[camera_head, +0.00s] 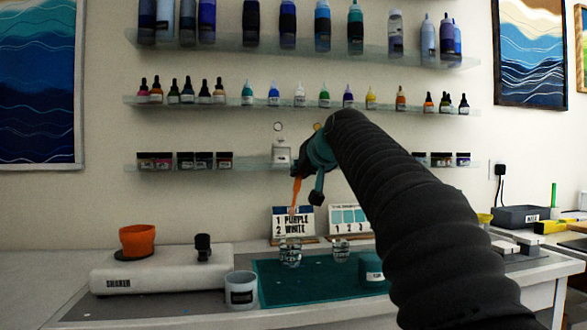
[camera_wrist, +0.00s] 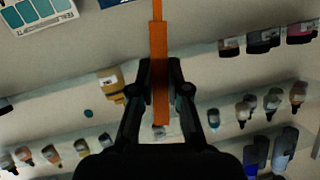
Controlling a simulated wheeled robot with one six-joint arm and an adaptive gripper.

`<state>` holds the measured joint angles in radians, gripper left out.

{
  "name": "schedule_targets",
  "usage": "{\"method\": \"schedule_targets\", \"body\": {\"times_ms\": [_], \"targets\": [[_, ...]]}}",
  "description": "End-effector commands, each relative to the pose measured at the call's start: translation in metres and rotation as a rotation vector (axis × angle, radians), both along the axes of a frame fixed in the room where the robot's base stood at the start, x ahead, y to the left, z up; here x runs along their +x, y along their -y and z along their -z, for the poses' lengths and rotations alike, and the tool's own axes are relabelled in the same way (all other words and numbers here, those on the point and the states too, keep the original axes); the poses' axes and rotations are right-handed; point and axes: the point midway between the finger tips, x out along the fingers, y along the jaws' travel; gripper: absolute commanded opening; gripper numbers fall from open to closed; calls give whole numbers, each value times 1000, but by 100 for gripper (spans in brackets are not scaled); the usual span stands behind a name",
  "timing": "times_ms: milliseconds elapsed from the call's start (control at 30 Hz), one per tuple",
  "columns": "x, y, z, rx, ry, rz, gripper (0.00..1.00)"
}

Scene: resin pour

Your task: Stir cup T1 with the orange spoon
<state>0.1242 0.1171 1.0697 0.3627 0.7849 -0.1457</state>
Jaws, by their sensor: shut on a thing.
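My gripper (camera_head: 302,172) is shut on the orange spoon (camera_head: 296,192), which hangs nearly upright with its lower end a little above a clear cup (camera_head: 291,254) in the picture. I cannot tell whether the spoon is directly over that cup or in front of or behind it. In the wrist view, the fingers (camera_wrist: 160,76) grip the orange handle (camera_wrist: 157,38) from both sides. A second clear cup (camera_head: 341,250) stands to the right. The labels on both cups are too small to read, so I cannot tell which is T1.
The cups stand on a green mat (camera_head: 320,285). A shaker (camera_head: 160,270) with an orange pot (camera_head: 138,240) stands left. Cards (camera_head: 293,222) stand behind the cups.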

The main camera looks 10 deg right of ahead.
Motion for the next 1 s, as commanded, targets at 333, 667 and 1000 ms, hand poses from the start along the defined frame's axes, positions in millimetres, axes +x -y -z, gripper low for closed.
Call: {"method": "schedule_targets", "body": {"times_ms": [333,667,1000], "targets": [[0,6,30,1,-1,-2,0],[0,8,54,0,0,-3,0],[0,3,79,1,-1,-3,0]]}}
